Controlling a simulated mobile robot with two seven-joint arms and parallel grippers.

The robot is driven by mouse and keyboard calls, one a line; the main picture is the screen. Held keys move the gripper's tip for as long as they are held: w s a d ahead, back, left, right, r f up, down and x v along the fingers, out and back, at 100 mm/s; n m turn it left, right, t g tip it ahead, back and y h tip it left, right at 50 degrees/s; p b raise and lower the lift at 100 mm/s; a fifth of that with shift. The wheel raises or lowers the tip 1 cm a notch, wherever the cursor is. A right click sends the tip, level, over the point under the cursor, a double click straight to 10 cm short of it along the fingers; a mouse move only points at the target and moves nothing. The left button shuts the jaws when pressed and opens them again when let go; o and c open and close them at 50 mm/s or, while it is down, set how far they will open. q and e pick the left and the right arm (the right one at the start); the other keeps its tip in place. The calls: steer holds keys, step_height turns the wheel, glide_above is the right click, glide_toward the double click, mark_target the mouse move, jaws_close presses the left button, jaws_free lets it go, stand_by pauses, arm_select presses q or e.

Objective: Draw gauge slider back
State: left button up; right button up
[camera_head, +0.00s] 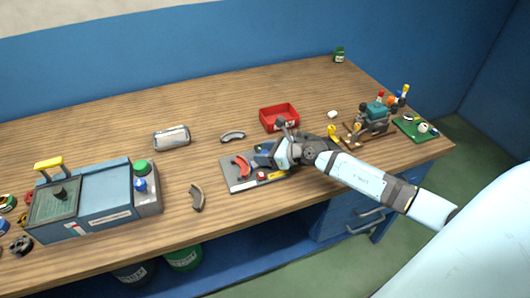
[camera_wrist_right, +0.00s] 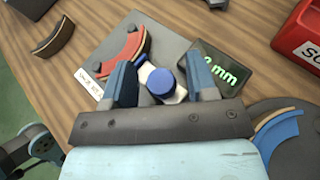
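The gauge is a grey plate (camera_head: 243,186) near the table's front middle, also in the right wrist view (camera_wrist_right: 172,42). It carries a red curved shoe (camera_wrist_right: 122,58) and a dark display with green "mm" digits (camera_wrist_right: 220,68). A slider with a round blue knob (camera_wrist_right: 160,82) on a whitish block sits between them. My right gripper (camera_head: 266,157) is low over the gauge. In the wrist view its fingers (camera_wrist_right: 163,84) stand either side of the knob, with small gaps showing. The gripper hides part of the slider in the head view. My left gripper is not in view.
A red bin (camera_head: 279,117) stands just behind the gauge. Loose curved shoes lie behind (camera_head: 233,136) and in front-left (camera_head: 197,197). A blue-grey machine (camera_head: 92,198) stands at left, a metal cylinder (camera_head: 171,137) behind it.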

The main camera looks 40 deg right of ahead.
jaws_close()
steer(key=d+b, duration=0.2)
steer(key=d, duration=0.1)
steer(key=shift+s+d+f, duration=0.2)
steer(key=shift+s+d, duration=0.05)
steer(key=shift+s, duration=0.15)
steer(key=shift+s+d+r, duration=0.1)
steer(key=shift+d, duration=0.15)
steer(key=shift+r, duration=0.15)
steer(key=shift+c, duration=0.6)
jaws_free()
steer(key=shift+o, duration=1.3)
steer(key=shift+d, duration=0.15)
steer(key=shift+s, duration=0.1)
